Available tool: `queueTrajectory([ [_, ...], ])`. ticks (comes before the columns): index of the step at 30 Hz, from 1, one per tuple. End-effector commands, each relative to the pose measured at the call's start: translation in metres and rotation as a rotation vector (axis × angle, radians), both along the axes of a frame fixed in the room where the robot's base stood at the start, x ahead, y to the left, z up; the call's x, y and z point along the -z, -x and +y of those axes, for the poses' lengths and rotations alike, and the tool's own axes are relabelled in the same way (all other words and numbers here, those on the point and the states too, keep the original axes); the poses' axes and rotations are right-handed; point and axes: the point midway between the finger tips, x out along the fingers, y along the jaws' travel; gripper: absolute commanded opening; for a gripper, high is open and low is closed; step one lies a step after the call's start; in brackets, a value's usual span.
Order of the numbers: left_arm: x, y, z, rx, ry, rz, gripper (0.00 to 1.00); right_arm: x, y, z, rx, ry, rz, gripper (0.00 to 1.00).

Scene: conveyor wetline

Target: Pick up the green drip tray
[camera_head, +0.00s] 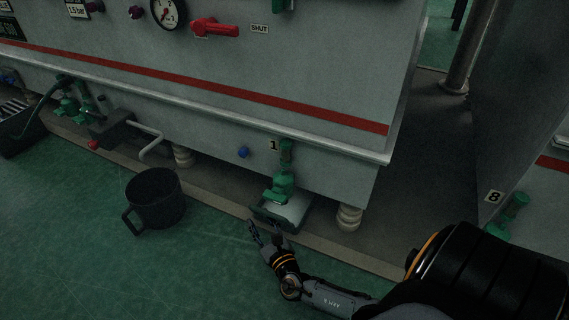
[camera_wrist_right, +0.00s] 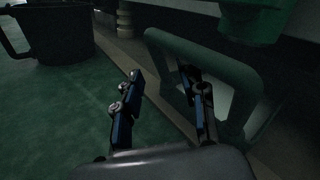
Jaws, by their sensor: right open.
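The green drip tray (camera_head: 262,221) sits low beneath the green valve (camera_head: 283,183) by the label 1, partly under the machine's front edge. In the right wrist view its dark green looped handle or rim (camera_wrist_right: 172,42) is close by. My right gripper (camera_head: 263,231) is open and empty at the tray's near side. In the wrist view its fingers (camera_wrist_right: 162,82) stand apart. The right finger overlaps the loop's opening and the left finger is outside it. I cannot tell whether either touches the tray. My left gripper is not in view.
A black bucket or jug (camera_head: 156,199) with a handle stands on the green floor to the left; it also shows in the wrist view (camera_wrist_right: 52,35). A pale machine foot (camera_head: 348,218) is right of the tray. The floor in front is clear.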

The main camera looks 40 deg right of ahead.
Motion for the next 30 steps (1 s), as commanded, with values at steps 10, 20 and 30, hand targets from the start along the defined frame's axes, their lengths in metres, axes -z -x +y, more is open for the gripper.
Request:
queueTrajectory([
  [10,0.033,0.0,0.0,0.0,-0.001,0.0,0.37,0.001,-0.043,-0.012,0.001,-0.001,-0.003,0.41],
  [20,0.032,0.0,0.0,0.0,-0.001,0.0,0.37,-0.001,-0.046,-0.013,0.001,-0.001,-0.002,0.29],
  [30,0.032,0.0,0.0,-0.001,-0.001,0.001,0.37,0.0,-0.046,-0.013,0.001,0.0,-0.001,0.0],
])
